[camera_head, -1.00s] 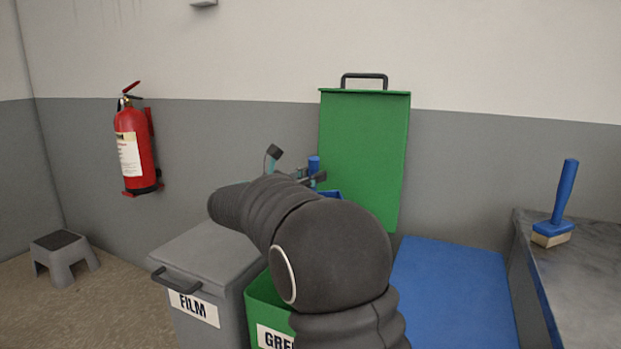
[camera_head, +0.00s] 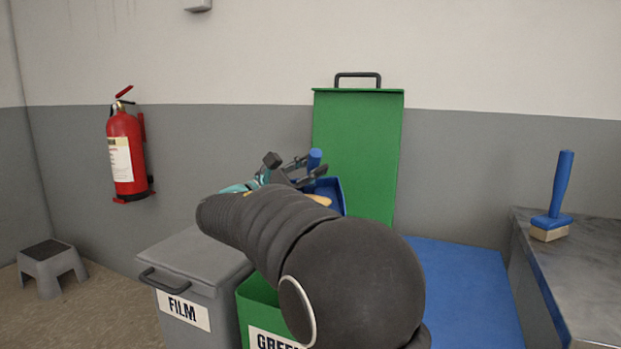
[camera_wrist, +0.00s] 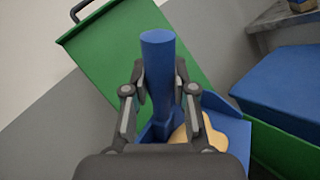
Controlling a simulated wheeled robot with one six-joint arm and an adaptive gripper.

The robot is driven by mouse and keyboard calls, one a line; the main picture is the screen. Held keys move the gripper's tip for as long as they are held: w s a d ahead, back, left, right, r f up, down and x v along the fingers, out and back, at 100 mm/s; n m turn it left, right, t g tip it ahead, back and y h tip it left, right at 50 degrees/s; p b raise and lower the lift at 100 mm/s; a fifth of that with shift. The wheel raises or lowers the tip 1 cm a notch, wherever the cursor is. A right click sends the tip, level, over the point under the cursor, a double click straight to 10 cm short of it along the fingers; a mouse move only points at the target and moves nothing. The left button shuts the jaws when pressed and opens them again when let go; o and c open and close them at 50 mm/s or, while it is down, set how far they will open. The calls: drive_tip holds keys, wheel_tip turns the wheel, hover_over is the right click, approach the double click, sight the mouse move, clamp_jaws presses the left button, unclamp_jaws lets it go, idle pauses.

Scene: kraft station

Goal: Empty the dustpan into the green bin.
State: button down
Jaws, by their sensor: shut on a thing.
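My gripper (camera_head: 300,168) is shut on the upright blue handle of the dustpan (camera_head: 328,190). In the wrist view the gripper (camera_wrist: 158,95) has one finger on each side of the handle (camera_wrist: 158,65), and the blue pan (camera_wrist: 238,130) spreads to the lower right. Tan debris (camera_wrist: 203,138) lies in the pan, and a bit of tan (camera_head: 319,200) shows in the head view. The green bin (camera_head: 257,308) stands open, its green lid (camera_head: 358,150) raised against the wall. My arm hides most of the bin's opening. The dustpan appears above or behind the bin.
A grey FILM bin (camera_head: 195,262) with a shut lid stands left of the green bin. A blue lid or panel (camera_head: 465,290) is to the right. A bench (camera_head: 590,265) holds a blue-handled brush (camera_head: 558,200). A fire extinguisher (camera_head: 124,155) and stool (camera_head: 50,264) are left.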

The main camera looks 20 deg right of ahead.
drive_tip(key=s+m+g+h+b, duration=0.2)
drive_tip(key=s+m+g+b, duration=0.1)
drive_tip(key=s+m+b, duration=0.4)
drive_tip(key=shift+a+m+g+h+b, duration=0.3)
drive_tip(key=shift+a+m+g+b, duration=0.15)
drive_tip(key=shift+b, duration=0.65)
drive_tip(key=shift+n+t, duration=0.25)
idle(1.4)
